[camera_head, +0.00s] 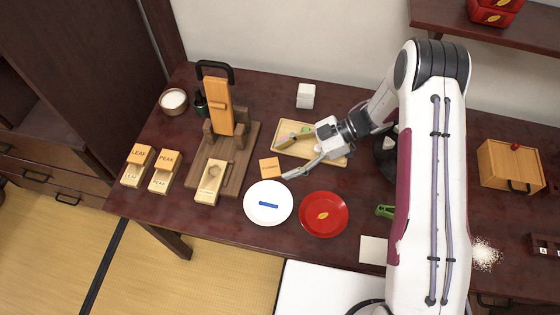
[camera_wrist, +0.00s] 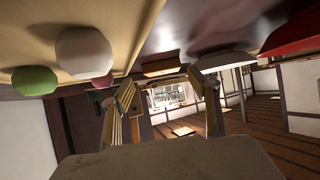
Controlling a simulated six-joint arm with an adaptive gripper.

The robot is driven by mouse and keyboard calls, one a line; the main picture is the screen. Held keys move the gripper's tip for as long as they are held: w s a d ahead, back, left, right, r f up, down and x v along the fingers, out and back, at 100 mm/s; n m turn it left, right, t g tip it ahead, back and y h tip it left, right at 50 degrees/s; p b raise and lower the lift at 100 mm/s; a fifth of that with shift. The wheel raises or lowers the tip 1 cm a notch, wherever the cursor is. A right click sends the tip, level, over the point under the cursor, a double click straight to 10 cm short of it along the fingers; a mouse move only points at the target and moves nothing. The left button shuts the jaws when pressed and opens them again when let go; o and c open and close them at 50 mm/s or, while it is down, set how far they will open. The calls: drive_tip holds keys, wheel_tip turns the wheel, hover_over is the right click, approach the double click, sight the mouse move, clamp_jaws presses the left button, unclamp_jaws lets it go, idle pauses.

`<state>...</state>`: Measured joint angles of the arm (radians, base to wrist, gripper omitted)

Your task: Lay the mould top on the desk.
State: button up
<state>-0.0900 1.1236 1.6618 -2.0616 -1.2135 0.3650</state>
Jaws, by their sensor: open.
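A small flat wooden block (camera_head: 270,167), which looks like the mould top, lies on the dark red desk (camera_head: 235,240) above the white plate. It also shows in the wrist view (camera_wrist: 160,68), ahead and between my fingers. My gripper (camera_head: 284,160) is open and empty, its fingertips just right of the block and apart from it. The lower finger reaches over the desk near the white plate; the upper one is over the tray. A mould base (camera_head: 209,184) with a round hollow stands at the front of the wooden press (camera_head: 219,107).
A tray (camera_head: 337,161) with food lies under my gripper; its green ball (camera_wrist: 35,80) and white ball (camera_wrist: 85,52) show close by. A white plate (camera_head: 268,219) and red plate (camera_head: 323,229) stand in front. LEAF (camera_head: 138,153) and PEAK (camera_head: 167,158) moulds stand left.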

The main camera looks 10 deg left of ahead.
drive_tip(key=v, duration=0.9)
idle(0.7)
